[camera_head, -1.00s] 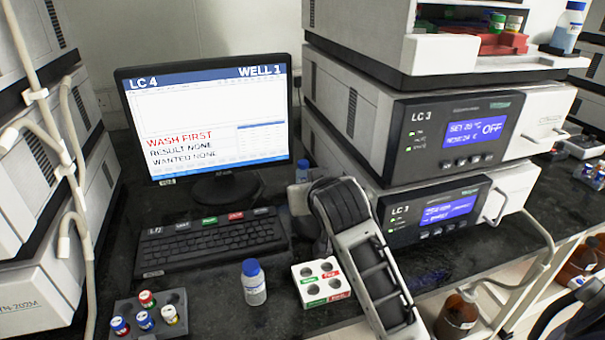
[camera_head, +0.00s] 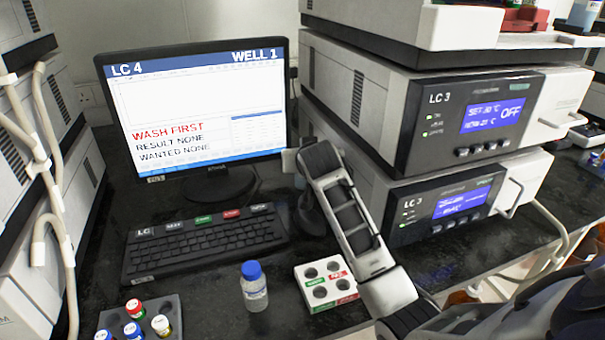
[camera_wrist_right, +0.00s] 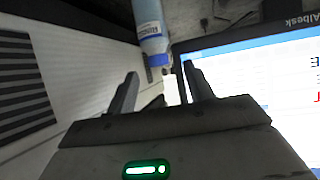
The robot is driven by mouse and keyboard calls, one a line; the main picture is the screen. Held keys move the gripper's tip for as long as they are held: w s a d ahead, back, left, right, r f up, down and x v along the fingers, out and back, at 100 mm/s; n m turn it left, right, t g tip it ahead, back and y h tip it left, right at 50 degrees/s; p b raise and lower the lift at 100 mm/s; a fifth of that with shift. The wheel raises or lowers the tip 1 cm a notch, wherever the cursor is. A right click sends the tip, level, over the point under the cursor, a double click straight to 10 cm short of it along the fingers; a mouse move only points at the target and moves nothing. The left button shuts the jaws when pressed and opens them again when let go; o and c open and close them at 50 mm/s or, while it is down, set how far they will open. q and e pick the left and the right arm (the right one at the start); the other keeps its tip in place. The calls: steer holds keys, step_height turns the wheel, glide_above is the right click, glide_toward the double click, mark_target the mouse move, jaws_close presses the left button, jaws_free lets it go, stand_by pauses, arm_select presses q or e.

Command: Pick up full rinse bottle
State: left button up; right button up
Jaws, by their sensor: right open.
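A small clear bottle with a blue cap and pale label (camera_head: 255,287) stands upright on the dark bench in front of the keyboard. How full it is I cannot tell. In the head view my own arm largely hides that spot. My right gripper (camera_wrist_right: 160,74) is open and empty, its two fingers apart and pointed at this bottle, not around it. My left gripper is not in view.
A white holder with round holes and red and green labels (camera_head: 328,284) stands right of the front bottle. A grey rack of capped vials (camera_head: 168,305) is at front left. The monitor (camera_head: 200,110), keyboard (camera_head: 200,245) and stacked LC 3 units (camera_head: 470,120) crowd my right arm.

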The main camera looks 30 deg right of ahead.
steer(key=x, duration=0.4)
steer(key=shift+d+f, duration=0.15)
steer(key=shift+f, duration=0.15)
steer(key=c, duration=0.9)
steer(key=shift+r, duration=0.1)
